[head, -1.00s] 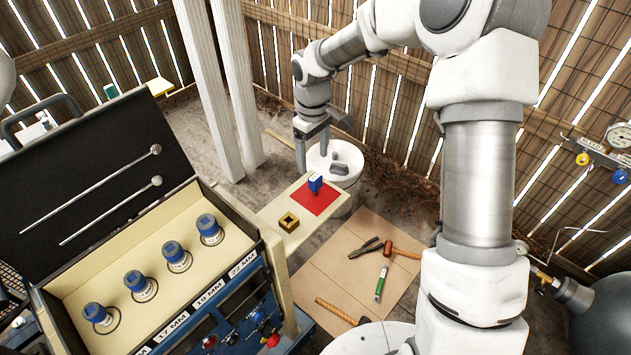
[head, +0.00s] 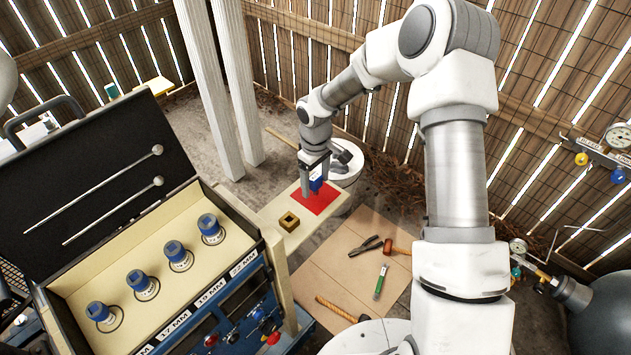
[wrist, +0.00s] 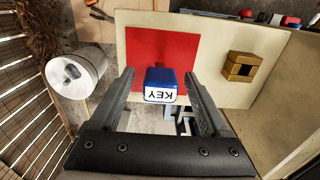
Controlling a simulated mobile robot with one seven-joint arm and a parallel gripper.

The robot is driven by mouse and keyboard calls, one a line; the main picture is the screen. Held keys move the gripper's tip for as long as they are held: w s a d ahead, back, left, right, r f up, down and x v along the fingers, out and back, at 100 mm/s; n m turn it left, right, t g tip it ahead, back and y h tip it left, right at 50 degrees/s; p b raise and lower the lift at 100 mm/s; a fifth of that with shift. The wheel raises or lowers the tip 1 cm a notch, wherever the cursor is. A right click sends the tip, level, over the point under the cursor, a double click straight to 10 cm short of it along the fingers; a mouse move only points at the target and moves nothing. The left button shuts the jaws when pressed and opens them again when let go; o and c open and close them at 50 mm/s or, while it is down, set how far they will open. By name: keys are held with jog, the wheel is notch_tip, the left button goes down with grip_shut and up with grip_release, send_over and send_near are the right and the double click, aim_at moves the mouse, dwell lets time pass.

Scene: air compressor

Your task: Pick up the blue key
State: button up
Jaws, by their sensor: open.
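The blue key (head: 316,184) stands on the red square (head: 322,201) on the cream side shelf. In the wrist view the key (wrist: 160,78) shows its blue top and a white face marked "KEY". My gripper (head: 312,188) is at the key, coming from above. In the wrist view my open gripper (wrist: 160,88) has one finger on each side of the key, with a visible gap on both sides. I cannot tell whether either finger touches it. In the head view a finger hides part of the key.
A brass square block with a hole (head: 289,221) sits on the shelf near the key. The open case (head: 150,230) with several blue-capped sockets is at left. A white cylinder (wrist: 76,72) stands beside the shelf. Tools, including a green-handled one (head: 380,283), lie on the board below.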

aim_at(320, 177)
jog(key=shift+c, duration=0.2)
grip_shut()
jog(key=shift+r, duration=0.2)
jog(key=shift+r, duration=0.3)
jog(key=r, duration=0.2)
jog(key=d+r, duration=0.1)
jog(key=shift+s+r+b, duration=0.25)
jog(key=shift+r+b, duration=0.05)
jog(key=shift+r, duration=0.1)
jog(key=s+d+r, duration=0.6)
jog(key=d, duration=0.2)
jog(key=shift+d+r, duration=0.15)
jog(key=shift+d, duration=0.2)
